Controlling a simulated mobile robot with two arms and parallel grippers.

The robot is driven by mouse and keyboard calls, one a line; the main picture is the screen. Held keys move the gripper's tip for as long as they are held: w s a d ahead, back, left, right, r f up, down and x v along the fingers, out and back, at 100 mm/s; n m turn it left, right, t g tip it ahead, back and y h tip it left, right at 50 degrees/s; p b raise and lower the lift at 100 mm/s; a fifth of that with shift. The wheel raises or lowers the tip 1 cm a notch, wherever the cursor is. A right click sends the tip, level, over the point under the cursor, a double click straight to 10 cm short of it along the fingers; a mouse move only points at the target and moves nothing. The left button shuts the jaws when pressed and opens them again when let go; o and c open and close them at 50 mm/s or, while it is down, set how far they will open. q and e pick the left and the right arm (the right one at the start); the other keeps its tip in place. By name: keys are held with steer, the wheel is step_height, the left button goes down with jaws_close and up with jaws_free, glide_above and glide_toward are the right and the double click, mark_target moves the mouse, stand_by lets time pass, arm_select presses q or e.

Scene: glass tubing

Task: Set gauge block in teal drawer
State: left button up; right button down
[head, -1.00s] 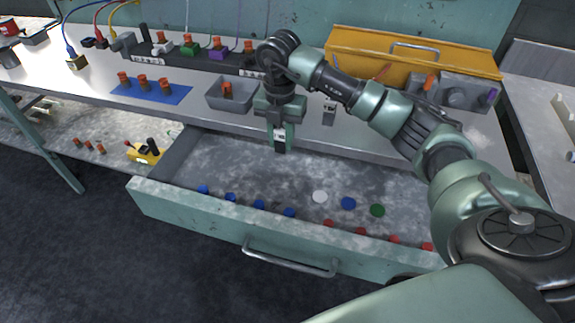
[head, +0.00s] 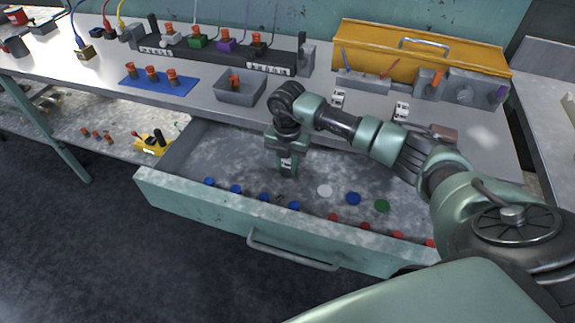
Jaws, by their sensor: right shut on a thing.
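The teal drawer (head: 215,211) is pulled out below the bench, with its grey inside showing. My right gripper (head: 287,168) points down over the rear half of the drawer's inside. It is shut on a small dark grey piece, which I take to be the gauge block (head: 287,174). The fingers hide most of the block. I cannot tell whether it touches the drawer floor. My left gripper is not in view.
Blue, white, green and red discs lie along the drawer's front, around a white disc (head: 324,191). A grey tray (head: 262,99), a blue mat (head: 182,88) and a yellow-orange box (head: 375,57) stand on the bench. The drawer's left rear floor is clear.

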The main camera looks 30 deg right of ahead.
steer(key=shift+f, duration=0.15)
steer(key=c, duration=1.1)
jaws_free()
step_height(320, 180, up, 12)
steer(key=shift+r+b, duration=0.25)
steer(key=shift+b, duration=0.2)
